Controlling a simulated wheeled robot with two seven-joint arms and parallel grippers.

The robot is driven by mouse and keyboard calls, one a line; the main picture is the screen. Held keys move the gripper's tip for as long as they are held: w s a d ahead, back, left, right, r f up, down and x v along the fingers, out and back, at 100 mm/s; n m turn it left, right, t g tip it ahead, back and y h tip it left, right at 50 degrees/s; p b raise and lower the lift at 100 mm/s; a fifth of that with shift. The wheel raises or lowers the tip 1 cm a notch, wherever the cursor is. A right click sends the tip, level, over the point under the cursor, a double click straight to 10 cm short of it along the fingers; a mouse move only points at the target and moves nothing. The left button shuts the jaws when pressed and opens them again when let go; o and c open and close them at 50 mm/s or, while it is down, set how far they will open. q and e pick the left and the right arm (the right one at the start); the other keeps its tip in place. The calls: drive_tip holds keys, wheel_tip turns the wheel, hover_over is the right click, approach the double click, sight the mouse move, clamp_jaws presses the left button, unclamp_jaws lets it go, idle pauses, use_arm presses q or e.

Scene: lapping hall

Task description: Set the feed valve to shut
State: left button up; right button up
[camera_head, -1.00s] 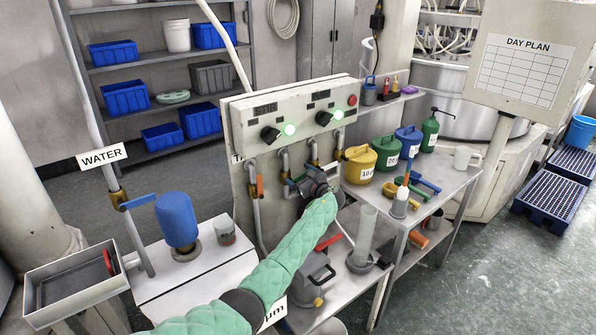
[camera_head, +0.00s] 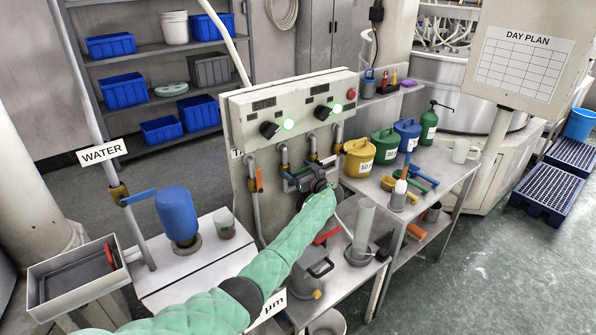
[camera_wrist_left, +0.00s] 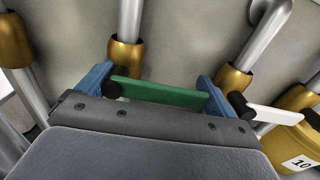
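A valve panel (camera_head: 240,160) stands in the head view with several pipes and brass valves below two lit knobs. My left gripper (camera_head: 312,178) is up at these pipes. In the left wrist view a green valve lever (camera_wrist_left: 165,93) lies level, across its pipe, between the two blue fingers of my left gripper (camera_wrist_left: 155,82). The fingers are wide apart, near the lever's two ends. A white lever (camera_wrist_left: 280,115) lies level to the right. An orange lever (camera_head: 259,180) hangs along its pipe at left. I see no readable feed label. My right gripper is not in view.
A blue-levered valve (camera_head: 120,195) with a WATER sign (camera_head: 101,152) is at left. Yellow, green and blue cans stand on the bench (camera_head: 440,185) at right. A clear cylinder (camera_head: 363,230) and a grey jug (camera_head: 313,270) are close below my arm.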

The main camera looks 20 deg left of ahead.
use_arm(q)
drive_tip(key=shift+o, duration=0.3)
drive_tip(key=shift+s+d, duration=0.1)
drive_tip(key=shift+d, duration=0.1)
drive_tip(key=b+v, duration=0.2)
drive_tip(key=v, duration=0.3)
drive_tip(key=shift+s+d+f+b, duration=0.15)
drive_tip(key=shift+s+d+b, duration=0.05)
drive_tip(key=shift+d+b, duration=0.15)
drive_tip(key=shift+v, duration=0.75)
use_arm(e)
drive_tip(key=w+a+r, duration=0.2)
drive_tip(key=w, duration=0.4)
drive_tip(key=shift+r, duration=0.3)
